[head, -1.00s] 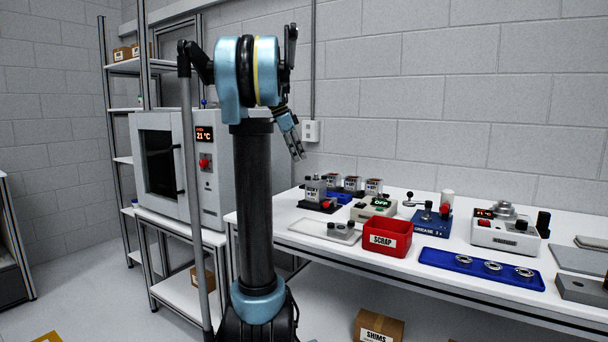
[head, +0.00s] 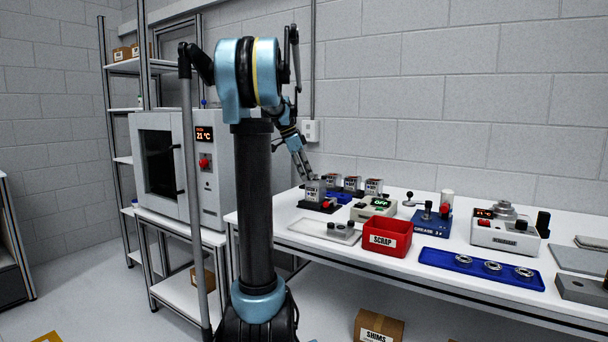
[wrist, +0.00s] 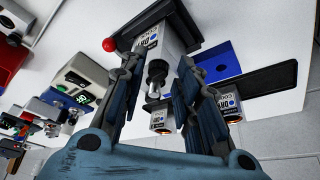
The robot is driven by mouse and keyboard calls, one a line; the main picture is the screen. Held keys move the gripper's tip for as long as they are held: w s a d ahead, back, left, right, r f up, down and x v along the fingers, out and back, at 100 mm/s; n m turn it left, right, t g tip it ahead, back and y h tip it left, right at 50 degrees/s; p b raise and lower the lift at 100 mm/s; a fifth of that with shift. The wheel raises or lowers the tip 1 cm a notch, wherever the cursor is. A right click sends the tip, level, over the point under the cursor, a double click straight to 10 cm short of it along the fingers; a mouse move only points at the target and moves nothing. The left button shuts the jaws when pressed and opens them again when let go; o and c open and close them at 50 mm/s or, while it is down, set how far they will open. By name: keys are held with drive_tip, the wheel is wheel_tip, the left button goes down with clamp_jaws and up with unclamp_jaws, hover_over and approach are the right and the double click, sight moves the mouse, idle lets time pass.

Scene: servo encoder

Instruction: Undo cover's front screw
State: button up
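The grey covered unit (head: 314,188) stands in a dark fixture (head: 318,206) at the left end of the bench, with a printed label on its front. In the wrist view the same unit (wrist: 174,38) is just beyond my fingertips. A metal screw-like cylinder (wrist: 157,70) shows in front of it, between my fingers; I cannot tell for sure that it is the cover's front screw. My gripper (head: 308,174) reaches down to the unit from above and behind. In the wrist view my gripper (wrist: 160,62) has its fingers apart on both sides of the cylinder, with gaps visible.
Similar labelled units (head: 374,187) stand behind in a row. A red knob (wrist: 109,45) is beside the fixture.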

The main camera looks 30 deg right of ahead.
clamp_jaws()
drive_tip(key=shift+s+n+t, duration=0.1)
drive_tip(key=shift+n+t, duration=0.5)
drive_tip(key=shift+n, duration=1)
drive_tip(key=shift+o, duration=2.4)
unclamp_jaws()
drive_tip(key=shift+a, duration=0.1)
